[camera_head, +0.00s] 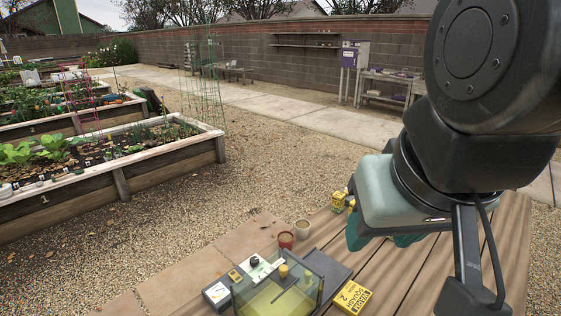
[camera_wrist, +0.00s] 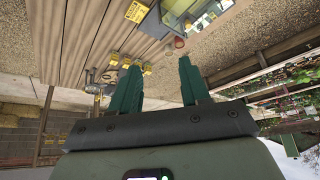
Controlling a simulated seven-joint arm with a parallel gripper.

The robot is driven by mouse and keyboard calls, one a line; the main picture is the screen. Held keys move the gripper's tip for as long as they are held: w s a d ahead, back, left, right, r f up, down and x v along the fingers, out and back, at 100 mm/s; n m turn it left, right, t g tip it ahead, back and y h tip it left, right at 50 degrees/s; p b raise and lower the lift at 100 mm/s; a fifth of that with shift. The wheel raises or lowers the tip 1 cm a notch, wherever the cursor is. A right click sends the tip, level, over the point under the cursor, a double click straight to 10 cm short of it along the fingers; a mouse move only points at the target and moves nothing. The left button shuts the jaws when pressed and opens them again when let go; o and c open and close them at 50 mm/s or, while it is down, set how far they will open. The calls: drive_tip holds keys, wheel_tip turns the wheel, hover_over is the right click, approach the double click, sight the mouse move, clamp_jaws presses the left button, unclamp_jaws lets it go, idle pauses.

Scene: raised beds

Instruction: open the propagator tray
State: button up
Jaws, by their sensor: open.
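The propagator tray (camera_head: 331,268) is dark grey and lies on the wooden table, low in the head view. A clear box-like lid (camera_head: 262,298) with a yellowish tint and a yellow knob (camera_head: 283,271) is on it. Whether the lid sits fully seated, I cannot tell. Part of the lid is cut off by the bottom edge. The clear lid also shows at the top of the wrist view (camera_wrist: 176,17). My gripper (camera_head: 380,242) has teal fingers and is above the table, up and to the right of the lid, apart from it. In the wrist view its fingers (camera_wrist: 160,72) are spread with nothing held.
A yellow squash packet (camera_head: 354,298) lies right of the tray. A red pot (camera_head: 286,240) and a pale pot (camera_head: 302,228) stand behind it. A small yellow box (camera_head: 338,201) is near my gripper. Raised beds (camera_head: 120,183) are further left.

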drive_tip(key=w+f+m+g+y, duration=0.1)
drive_tip(key=w+f+m+g, duration=0.15)
drive_tip(key=w, duration=0.85)
drive_tip(key=w+f+m+g+y, duration=0.15)
drive_tip(key=w+f+m, duration=0.25)
drive_tip(key=w, duration=0.7)
drive_tip(key=w+f+m+g+y, duration=0.15)
drive_tip(key=w+f, duration=0.35)
drive_tip(key=f, duration=0.7)
drive_tip(key=w+f+m+g, duration=0.3)
drive_tip(key=w+f, duration=0.2)
drive_tip(key=f, duration=0.7)
drive_tip(key=x, duration=0.6)
drive_tip(key=d+x, duration=0.1)
drive_tip(key=x, duration=0.3)
drive_tip(key=shift+w+d+f, duration=0.1)
drive_tip(key=shift+f, duration=0.25)
drive_tip(key=shift+c, duration=0.5)
drive_tip(key=shift+h, duration=0.3)
clamp_jaws()
